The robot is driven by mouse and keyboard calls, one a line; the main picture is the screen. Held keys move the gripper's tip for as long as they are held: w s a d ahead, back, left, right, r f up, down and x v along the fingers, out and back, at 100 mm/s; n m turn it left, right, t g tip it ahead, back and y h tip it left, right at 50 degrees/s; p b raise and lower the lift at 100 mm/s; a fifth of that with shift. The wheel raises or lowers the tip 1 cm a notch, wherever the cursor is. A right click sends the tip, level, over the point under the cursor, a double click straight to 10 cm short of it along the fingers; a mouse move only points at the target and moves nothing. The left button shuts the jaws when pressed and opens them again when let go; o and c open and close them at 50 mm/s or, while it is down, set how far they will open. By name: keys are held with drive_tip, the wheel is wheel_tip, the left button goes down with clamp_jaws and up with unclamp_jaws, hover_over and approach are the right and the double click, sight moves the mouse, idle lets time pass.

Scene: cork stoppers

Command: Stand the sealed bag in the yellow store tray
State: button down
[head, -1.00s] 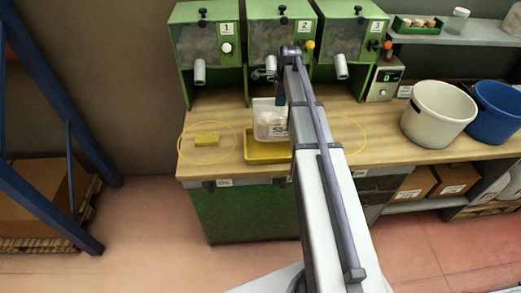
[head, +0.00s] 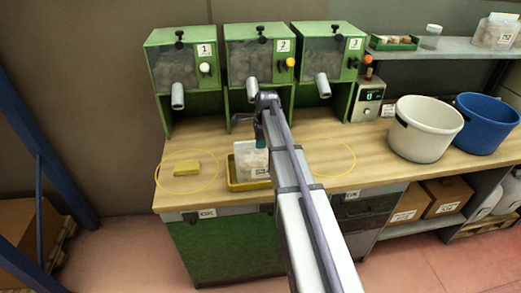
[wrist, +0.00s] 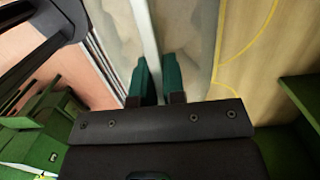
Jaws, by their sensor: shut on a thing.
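The sealed bag (head: 250,160), clear with pale contents and a printed label, is upright at the yellow store tray (head: 232,186) on the bench. Its lower edge appears inside the tray's rim; I cannot tell whether it touches the floor of the tray. My gripper (head: 261,143) is at the bag's upper right, partly hidden by my arm. In the wrist view the green fingers (wrist: 154,80) are shut on the edge of the bag (wrist: 185,35).
Three green dispensers (head: 260,65) stand behind the tray. A yellow block (head: 187,168) lies inside a yellow ring at left; another ring (head: 340,160) is at right. A white bucket (head: 425,130) and a blue bucket (head: 487,125) stand further right.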

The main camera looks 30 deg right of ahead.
drive_tip(key=shift+r, duration=0.2)
drive_tip(key=shift+f, duration=0.25)
drive_tip(key=c, duration=1.2)
unclamp_jaws()
drive_tip(key=shift+r, duration=0.1)
wheel_tip(320, 180, up, 12)
drive_tip(key=d+r+p, duration=0.1)
drive_tip(key=p, duration=1.2)
drive_tip(key=s+a+n+h, duration=0.1)
drive_tip(key=s+a+n, duration=2.05)
drive_tip(key=s, duration=0.25)
wheel_tip(320, 180, down, 11)
drive_tip(key=b, duration=1)
drive_tip(key=shift+w+d+r, duration=0.2)
drive_tip(key=shift+w+d, duration=0.05)
drive_tip(key=shift+d, duration=0.1)
